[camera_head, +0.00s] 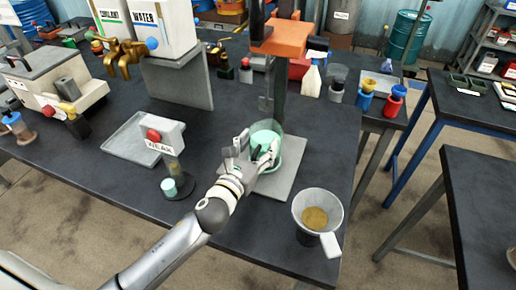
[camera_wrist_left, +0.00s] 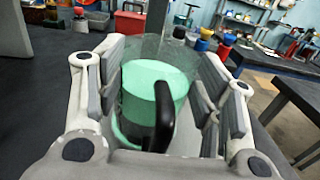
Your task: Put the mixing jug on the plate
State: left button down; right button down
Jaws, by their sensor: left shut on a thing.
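The mixing jug (camera_head: 266,140) is a clear vessel with green liquid, at the middle of the bench in the head view. My left gripper (camera_head: 254,150) is shut on it. In the left wrist view the jug (camera_wrist_left: 150,80) sits upright between the two fingers, with its black handle (camera_wrist_left: 164,115) toward the camera. The grey square plate (camera_head: 283,187) lies under the jug, at the foot of an upright post. The jug's base is hidden by the gripper, so I cannot tell whether it touches the plate. My right gripper is not in view.
A stand marked WEAK (camera_head: 165,143) with a small green cup (camera_head: 169,188) is left of my left arm. A funnel (camera_head: 317,213) stands at the bench's front right. Bottles and coloured containers line the back.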

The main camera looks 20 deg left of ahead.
pick_arm(q)
jog(key=shift+f, duration=0.3)
jog(key=shift+c, duration=1.9)
grip_release()
jog(key=shift+s+f, duration=0.1)
jog(key=s+a+b, duration=0.1)
jog(key=s+b, duration=0.2)
jog(key=s, duration=0.9)
jog(key=shift+a, duration=0.2)
